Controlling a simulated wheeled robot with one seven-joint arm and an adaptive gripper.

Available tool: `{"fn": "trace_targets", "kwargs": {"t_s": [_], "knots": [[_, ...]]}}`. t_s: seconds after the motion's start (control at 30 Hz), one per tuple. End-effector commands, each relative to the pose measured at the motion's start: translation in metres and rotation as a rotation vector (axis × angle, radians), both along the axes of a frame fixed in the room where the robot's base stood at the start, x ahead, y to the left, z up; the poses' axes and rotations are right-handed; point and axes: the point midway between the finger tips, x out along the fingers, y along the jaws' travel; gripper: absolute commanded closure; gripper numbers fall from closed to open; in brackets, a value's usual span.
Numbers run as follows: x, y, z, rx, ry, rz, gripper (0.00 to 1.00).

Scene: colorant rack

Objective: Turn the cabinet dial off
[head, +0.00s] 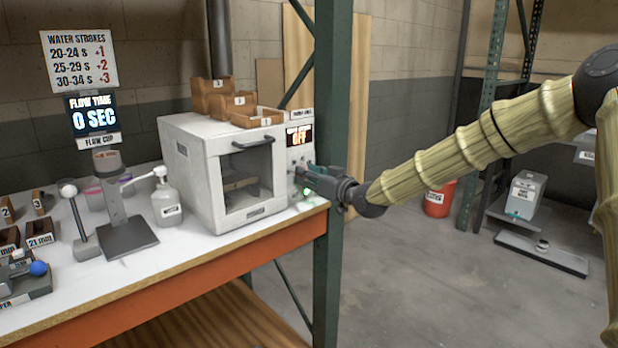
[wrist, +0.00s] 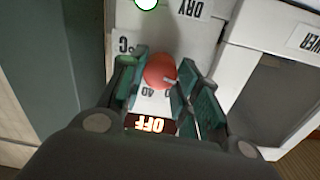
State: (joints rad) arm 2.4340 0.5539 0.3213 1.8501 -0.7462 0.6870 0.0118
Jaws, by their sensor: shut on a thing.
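The white cabinet (head: 192,178) stands on the bench with a glass-fronted door and a narrow control panel at its right. A display (head: 299,136) near the panel top reads OFF; it also shows, upside down, in the wrist view (wrist: 150,124). The dial (wrist: 160,70) is a round red knob with a light pointer mark, seen between my fingers in the wrist view. My gripper (head: 302,178) reaches the panel from the right and is shut on the dial, a finger on either side. In the head view my gripper hides the dial.
A green light (head: 307,192) glows low on the panel. A green steel post (head: 333,170) stands close by my gripper. Wooden bins (head: 211,84) sit on the cabinet. A pump bottle (head: 166,205) and flow cup stand (head: 127,237) are left of it. The floor to the right is mostly open.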

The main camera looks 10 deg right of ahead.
Motion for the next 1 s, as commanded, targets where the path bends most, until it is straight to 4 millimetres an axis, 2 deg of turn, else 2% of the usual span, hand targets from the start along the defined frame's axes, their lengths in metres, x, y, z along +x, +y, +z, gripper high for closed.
{"fn": "trace_targets", "kwargs": {"t_s": [0.53, 0.57, 0.67, 1.0], "knots": [[-0.0004, -0.0001, -0.0018, -0.021, -0.008, 0.0, 0.92], [-0.0003, -0.0002, -0.0018, -0.021, -0.008, 0.0, 0.62], [-0.0002, -0.0001, -0.0014, -0.02, -0.009, 0.0, 0.46], [-0.0012, -0.0006, -0.0002, -0.02, -0.01, 0.0, 0.46]]}}
